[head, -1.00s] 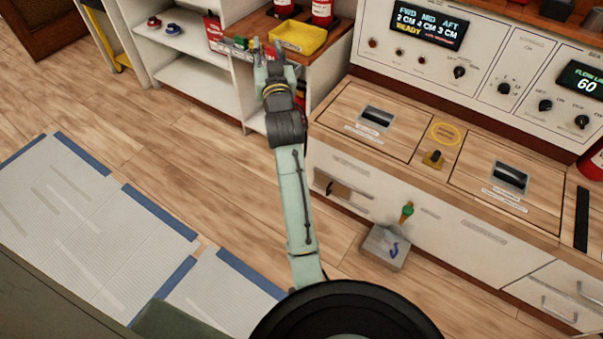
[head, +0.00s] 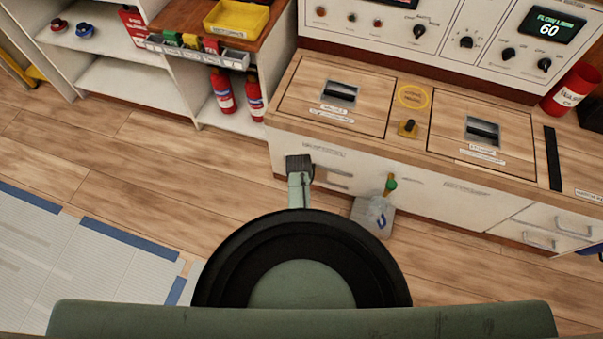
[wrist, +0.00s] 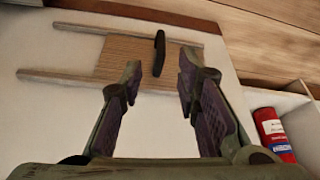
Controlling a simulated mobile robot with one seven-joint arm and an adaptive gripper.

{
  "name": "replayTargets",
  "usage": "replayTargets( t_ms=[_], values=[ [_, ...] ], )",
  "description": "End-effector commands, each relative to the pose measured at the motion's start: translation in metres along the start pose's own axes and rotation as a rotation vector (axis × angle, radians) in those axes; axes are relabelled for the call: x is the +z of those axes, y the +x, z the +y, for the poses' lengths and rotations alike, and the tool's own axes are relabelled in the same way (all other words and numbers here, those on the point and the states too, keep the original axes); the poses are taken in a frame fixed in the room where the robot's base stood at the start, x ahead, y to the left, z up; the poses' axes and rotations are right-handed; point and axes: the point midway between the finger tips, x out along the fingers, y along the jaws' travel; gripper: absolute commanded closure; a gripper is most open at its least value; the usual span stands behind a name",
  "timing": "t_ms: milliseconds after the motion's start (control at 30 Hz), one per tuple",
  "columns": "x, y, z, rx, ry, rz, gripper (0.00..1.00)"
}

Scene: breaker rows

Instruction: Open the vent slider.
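The vent slider, a wooden panel (wrist: 122,55) with an upright dark handle (wrist: 160,53), sits between two wooden rails on the white cabinet front in the wrist view. My gripper (wrist: 158,82) is open and empty, its two fingers spread on either side of the handle's line. The handle appears just beyond the fingertips; I cannot tell the exact gap. In the head view my arm hides the slider's panel and handle, and my gripper is not visible there.
A red extinguisher (wrist: 272,132) stands in the open shelf at the right of the wrist view. The wooden worktop (head: 285,118) overhangs the front.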

Motion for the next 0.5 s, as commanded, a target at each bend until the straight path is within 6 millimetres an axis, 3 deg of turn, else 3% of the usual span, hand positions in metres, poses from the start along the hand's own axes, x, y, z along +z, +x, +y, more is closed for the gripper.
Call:
replayTargets(
  t_ms=[200, 500],
  values=[
    [0.0, 0.045, -0.001, -0.001, -0.001, 0.0, 0.7],
    [-0.001, 0.078, -0.001, -0.001, -0.001, 0.002, 0.7]
  ],
)
